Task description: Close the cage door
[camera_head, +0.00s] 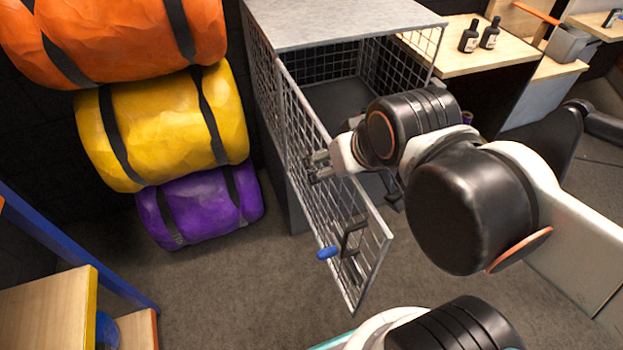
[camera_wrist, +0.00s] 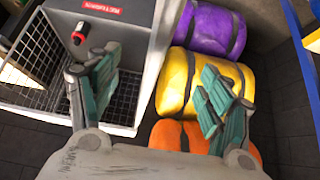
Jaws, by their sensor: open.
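The cage (camera_head: 345,25) stands at the back centre in the head view, its front open onto a dark interior. Its wire-mesh door (camera_head: 365,215) is swung wide open toward the camera. A black handle (camera_head: 352,238) and a blue-tipped latch (camera_head: 327,253) sit near the door's free end. My gripper (camera_head: 316,166) overlaps the upper middle of the door mesh; contact cannot be told. In the wrist view my gripper (camera_wrist: 160,95) has its fingers spread wide, with nothing held between them.
Orange (camera_head: 120,40), yellow (camera_head: 165,130) and purple (camera_head: 200,205) bags are stacked left of the cage. A wooden table (camera_head: 450,55) with two dark bottles (camera_head: 469,38) stands right of it. A blue-framed wooden unit (camera_head: 50,310) is at lower left. Carpet between is clear.

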